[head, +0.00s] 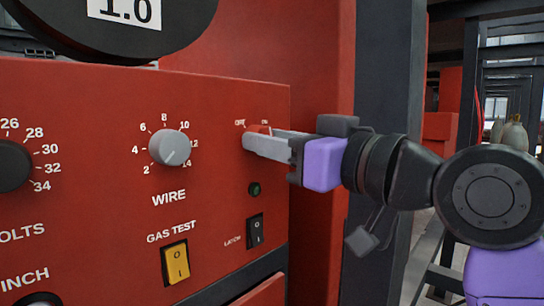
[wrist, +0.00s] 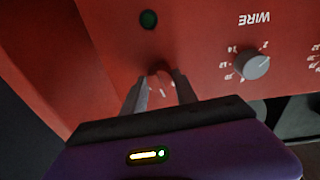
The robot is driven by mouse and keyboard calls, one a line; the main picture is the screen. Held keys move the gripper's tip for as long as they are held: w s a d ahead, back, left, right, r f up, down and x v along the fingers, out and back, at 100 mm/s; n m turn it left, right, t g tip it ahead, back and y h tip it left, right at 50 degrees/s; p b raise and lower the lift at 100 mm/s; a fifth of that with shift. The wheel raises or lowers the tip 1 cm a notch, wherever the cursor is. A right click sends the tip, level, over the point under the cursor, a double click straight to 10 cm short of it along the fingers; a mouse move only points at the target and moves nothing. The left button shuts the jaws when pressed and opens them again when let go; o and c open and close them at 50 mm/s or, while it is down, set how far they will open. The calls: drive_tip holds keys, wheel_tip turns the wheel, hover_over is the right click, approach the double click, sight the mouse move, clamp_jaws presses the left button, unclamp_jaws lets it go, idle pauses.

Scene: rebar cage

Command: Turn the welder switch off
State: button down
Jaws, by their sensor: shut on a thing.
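The welder switch (head: 259,129) is a small red rotary knob on the right of the red welder panel, with OFF and ON labels above it. My gripper (head: 262,145) reaches in from the right, and its grey fingers cover most of the knob. In the wrist view the switch (wrist: 161,80) sits between the two fingertips of my gripper (wrist: 160,90), which are shut on it. A pale mark shows on the knob there. Which label the knob points to is hidden by the fingers.
Below the switch are a dark green light (head: 254,189) and a black latch rocker (head: 255,231). The grey wire knob (head: 170,148) and yellow gas test rocker (head: 175,263) are to the left. A dark post (head: 388,80) stands right of the welder.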

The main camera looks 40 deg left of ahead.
drive_tip(key=n+g+b, duration=0.1)
drive_tip(key=n+b, duration=0.2)
drive_tip(key=n, duration=0.3)
drive_tip(key=shift+w+f+n, duration=0.1)
drive_tip(key=shift+n, duration=0.2)
idle(0.4)
drive_tip(key=c, duration=1)
unclamp_jaws()
drive_tip(key=shift+o, duration=0.2)
drive_tip(key=shift+d, duration=0.15)
drive_tip(key=d+b, duration=0.1)
drive_tip(key=d, duration=0.6)
drive_tip(key=shift+s+d+f, duration=0.25)
drive_tip(key=shift+s+f, duration=0.1)
drive_tip(key=shift+d, duration=0.1)
